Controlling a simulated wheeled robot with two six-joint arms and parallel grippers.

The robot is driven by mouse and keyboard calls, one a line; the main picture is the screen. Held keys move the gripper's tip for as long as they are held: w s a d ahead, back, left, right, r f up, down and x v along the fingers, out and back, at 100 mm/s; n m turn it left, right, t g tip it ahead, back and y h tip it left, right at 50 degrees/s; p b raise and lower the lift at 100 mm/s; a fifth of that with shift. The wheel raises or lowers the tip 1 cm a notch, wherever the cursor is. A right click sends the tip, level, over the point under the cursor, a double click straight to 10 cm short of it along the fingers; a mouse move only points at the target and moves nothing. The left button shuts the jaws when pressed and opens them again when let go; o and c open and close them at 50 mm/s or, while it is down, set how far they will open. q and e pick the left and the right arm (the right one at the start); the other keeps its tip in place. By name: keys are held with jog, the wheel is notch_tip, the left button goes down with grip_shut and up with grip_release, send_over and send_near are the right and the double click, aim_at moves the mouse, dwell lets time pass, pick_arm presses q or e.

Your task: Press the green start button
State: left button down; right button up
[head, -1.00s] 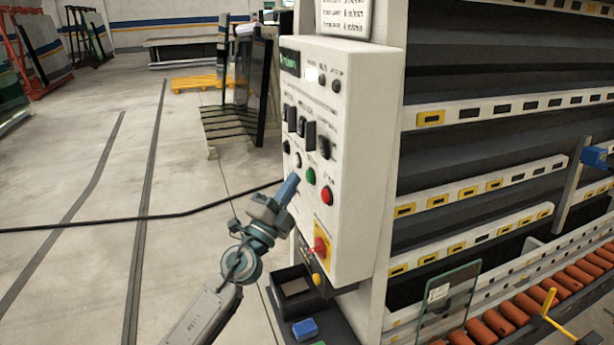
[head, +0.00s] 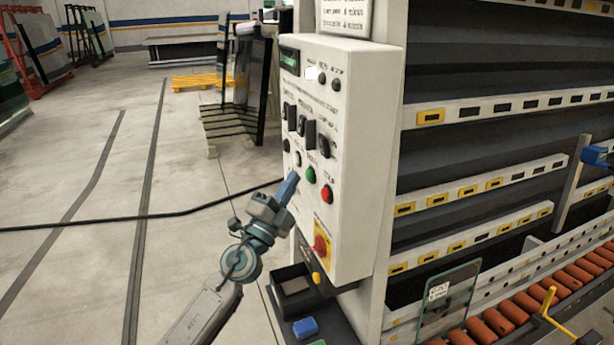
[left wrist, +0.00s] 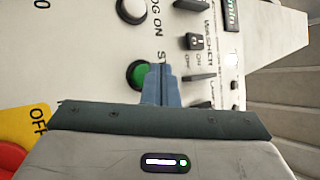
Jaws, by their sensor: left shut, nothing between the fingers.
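The green start button (head: 311,175) is on the white control panel (head: 352,105), left of and above a red button (head: 326,194). My left gripper (head: 292,180) is shut and empty, its blue fingertips just left of the green button in the head view. In the left wrist view the green button (left wrist: 137,74) shows beside the shut fingertips (left wrist: 160,72), partly hidden by them at its edge. I cannot tell whether the fingers touch the panel. The right gripper is not clearly in view.
A red emergency knob (head: 320,244) on a yellow plate sits lower on the panel. A black tray (head: 290,278) and a blue block (head: 305,328) lie below it. A black cable (head: 130,222) crosses the floor. Orange rollers (head: 520,309) run at the right.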

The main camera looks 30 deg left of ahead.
dwell(0.8)
pick_arm(q)
jog(key=shift+w, duration=0.1)
jog(key=shift+w+d, duration=0.25)
jog(key=shift+d, duration=0.05)
jog(key=shift+w+d, duration=0.15)
jog(key=shift+w, duration=0.05)
dwell(0.5)
jog(key=shift+w+d, duration=0.15)
jog(key=shift+w, duration=0.05)
dwell(0.3)
jog(key=shift+s, duration=0.1)
jog(key=shift+s+a, duration=0.6)
jog(key=shift+s, duration=0.05)
